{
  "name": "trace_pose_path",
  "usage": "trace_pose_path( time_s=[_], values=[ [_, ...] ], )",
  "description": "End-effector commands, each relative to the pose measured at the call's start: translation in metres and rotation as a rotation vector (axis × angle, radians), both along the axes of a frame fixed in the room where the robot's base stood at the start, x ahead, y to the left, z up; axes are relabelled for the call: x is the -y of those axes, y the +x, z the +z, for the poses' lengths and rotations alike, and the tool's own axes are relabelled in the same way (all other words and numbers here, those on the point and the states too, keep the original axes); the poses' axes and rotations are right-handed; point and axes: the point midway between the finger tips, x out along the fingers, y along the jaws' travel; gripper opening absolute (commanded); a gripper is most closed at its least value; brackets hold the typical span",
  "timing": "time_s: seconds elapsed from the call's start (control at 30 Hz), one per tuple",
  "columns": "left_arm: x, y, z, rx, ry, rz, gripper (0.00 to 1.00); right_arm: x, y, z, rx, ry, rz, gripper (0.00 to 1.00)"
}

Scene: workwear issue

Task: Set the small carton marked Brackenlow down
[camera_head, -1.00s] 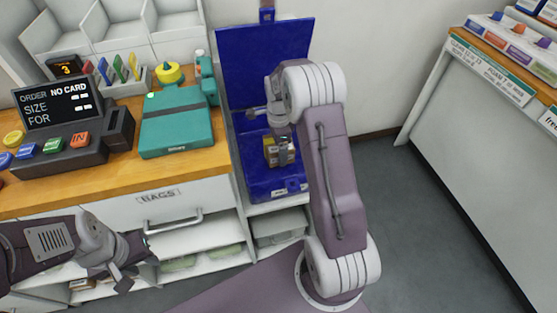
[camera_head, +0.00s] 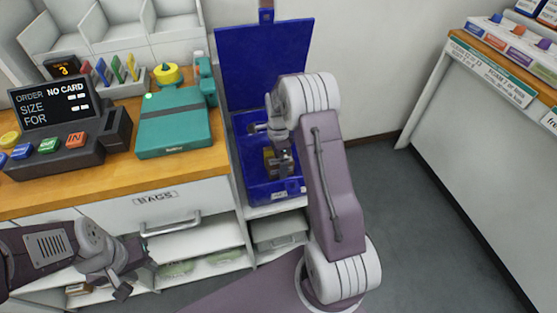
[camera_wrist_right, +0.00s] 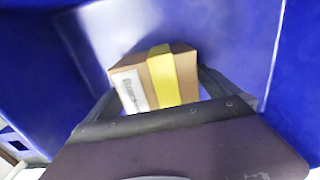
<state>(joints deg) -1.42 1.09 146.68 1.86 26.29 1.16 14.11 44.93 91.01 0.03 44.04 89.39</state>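A small brown carton (camera_wrist_right: 155,78) with a yellow band and a white label shows in the right wrist view; its print is too blurred to read. It sits between the fingers of my right gripper (camera_wrist_right: 160,88), which look closed against its sides. In the head view the carton (camera_head: 268,160) is inside the open blue box (camera_head: 258,196), partly covered by my right gripper (camera_head: 282,165). Whether its underside touches the box floor is hidden. My left gripper (camera_head: 136,280) is empty, with its fingers apart, in front of the counter shelves.
The blue box's raised lid (camera_head: 264,65) stands behind the carton, and its walls surround my right gripper. Left of it, a teal case (camera_head: 174,122) and an order terminal (camera_head: 60,125) stand on the wooden counter (camera_head: 205,160). Open floor (camera_head: 415,210) lies to the right.

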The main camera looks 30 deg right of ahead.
Motion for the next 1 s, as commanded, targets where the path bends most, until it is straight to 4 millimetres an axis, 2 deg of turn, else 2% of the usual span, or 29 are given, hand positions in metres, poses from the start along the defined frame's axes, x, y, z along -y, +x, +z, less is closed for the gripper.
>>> trace_pose_path(
  time_s=[0.07, 0.17, 0.4, 0.53, 0.7, 1.0],
  values=[
    [0.000, 0.000, 0.001, 0.000, 0.000, 0.000, 0.36, 0.000, 0.000, 0.005, 0.002, 0.000, 0.000, 1.00],
    [0.000, 0.000, 0.009, 0.000, 0.000, 0.000, 0.36, 0.000, 0.001, 0.024, 0.004, -0.001, 0.000, 1.00],
    [0.000, 0.000, 0.028, 0.000, 0.000, 0.000, 0.36, 0.000, 0.001, 0.088, 0.005, -0.001, 0.000, 1.00],
    [0.000, 0.000, 0.034, 0.000, 0.000, 0.000, 0.36, 0.000, 0.001, 0.111, 0.004, -0.001, 0.000, 1.00],
    [0.000, 0.000, 0.036, 0.000, 0.000, 0.000, 0.36, 0.000, 0.000, 0.123, 0.001, 0.000, 0.000, 1.00],
    [0.000, 0.000, 0.036, 0.000, 0.000, 0.000, 0.36, 0.000, 0.000, 0.123, 0.000, 0.000, 0.000, 1.00]
  ],
)
